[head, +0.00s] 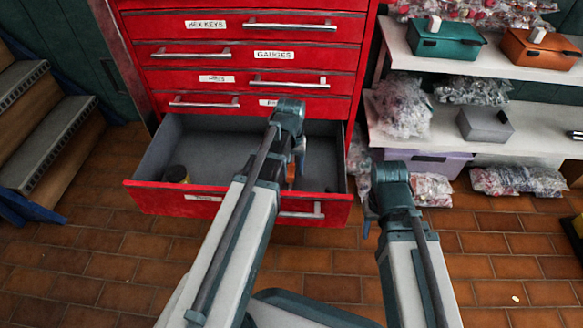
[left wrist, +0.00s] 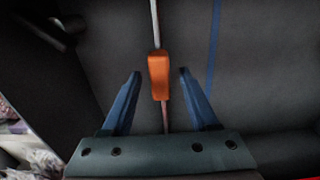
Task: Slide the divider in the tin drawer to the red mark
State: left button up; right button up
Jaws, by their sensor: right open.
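The tin drawer (head: 225,150) is pulled out at the bottom of the red cabinet. Its divider (left wrist: 155,22) shows in the left wrist view as a thin pale strip with an orange grip piece (left wrist: 159,76). My left gripper (left wrist: 160,84) is open, with one blue finger on each side of the orange piece and a visible gap to each. In the head view my left gripper (head: 297,155) reaches into the drawer and hides most of the divider. A blue line (left wrist: 214,45) runs along the drawer floor. I see no red mark. My right gripper (head: 371,212) hangs outside the drawer, right of it.
A dark jar with a yellowish band (head: 177,174) stands in the drawer's front left. Closed drawers with bar handles (head: 290,27) rise above. Shelves (head: 440,125) with bins and bagged parts stand at right, steps (head: 45,120) at left. The tiled floor in front is clear.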

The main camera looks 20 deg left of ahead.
pick_arm(q)
jog(key=shift+r, duration=0.1)
notch_tip(320, 180, up, 14)
jog(key=p, duration=1.3)
jog(key=shift+p, duration=0.4)
jog(key=shift+f, duration=0.2)
jog(key=shift+d, duration=0.1)
jog(key=s+d+m+y, duration=0.1)
jog(key=s+d+m, duration=0.6)
jog(key=s+d, duration=0.8)
notch_tip(320, 180, up, 30)
jog(key=w+d+p, duration=0.1)
jog(key=w+p, duration=0.1)
jog(key=p, duration=2.8)
jog(key=shift+w+r, duration=0.15)
jog(key=shift+r, duration=0.1)
